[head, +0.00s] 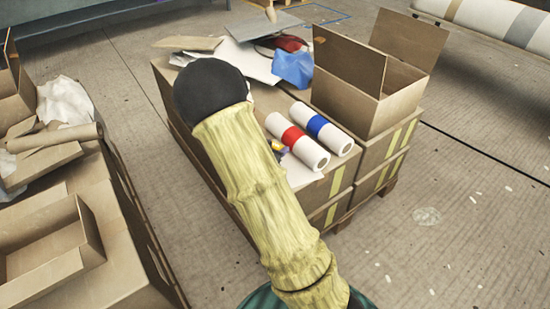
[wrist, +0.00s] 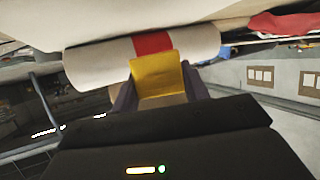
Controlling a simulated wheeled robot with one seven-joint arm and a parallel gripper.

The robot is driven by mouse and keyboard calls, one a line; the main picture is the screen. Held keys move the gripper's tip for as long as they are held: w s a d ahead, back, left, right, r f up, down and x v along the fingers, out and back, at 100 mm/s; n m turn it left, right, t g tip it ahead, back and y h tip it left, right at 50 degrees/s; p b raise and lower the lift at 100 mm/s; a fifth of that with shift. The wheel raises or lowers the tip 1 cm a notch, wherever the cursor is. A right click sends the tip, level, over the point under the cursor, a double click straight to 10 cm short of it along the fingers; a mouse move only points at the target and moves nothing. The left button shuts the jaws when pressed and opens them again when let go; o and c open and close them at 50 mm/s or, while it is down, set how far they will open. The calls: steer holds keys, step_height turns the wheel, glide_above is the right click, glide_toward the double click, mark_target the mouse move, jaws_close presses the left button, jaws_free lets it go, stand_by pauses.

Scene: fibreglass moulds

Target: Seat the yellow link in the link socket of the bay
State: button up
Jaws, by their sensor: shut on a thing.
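In the wrist view the yellow link (wrist: 157,72) is a flat yellow piece held between the two dark fingers of my gripper (wrist: 159,88), which is shut on it. Behind the link is a white roll with a red band (wrist: 95,66); I cannot tell whether they touch. In the head view my arm hides most of my gripper, and only a small yellow and dark patch shows beside the red-banded roll (head: 288,133). I cannot make out the bay or its link socket in either view.
A white roll with a blue band (head: 325,130) lies beside the red-banded one on stacked cartons (head: 312,192). An open cardboard box (head: 350,100) stands behind them, with a blue bag (head: 293,68) to its left. More cartons (head: 95,240) stand at left. The right floor is clear.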

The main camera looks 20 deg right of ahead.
steer(key=shift+f+b, duration=0.75)
steer(key=shift+f, duration=1.25)
steer(key=o, duration=1)
steer(key=shift+f, duration=0.1)
steer(key=shift+a+r, duration=0.15)
steer(key=shift+r, duration=0.05)
steer(key=p+v, duration=0.4)
steer(key=v, duration=0.7)
steer(key=shift+s+a+r, duration=0.1)
steer(key=shift+s+a, duration=0.1)
steer(key=shift+a, duration=0.1)
steer(key=shift+w, duration=0.1)
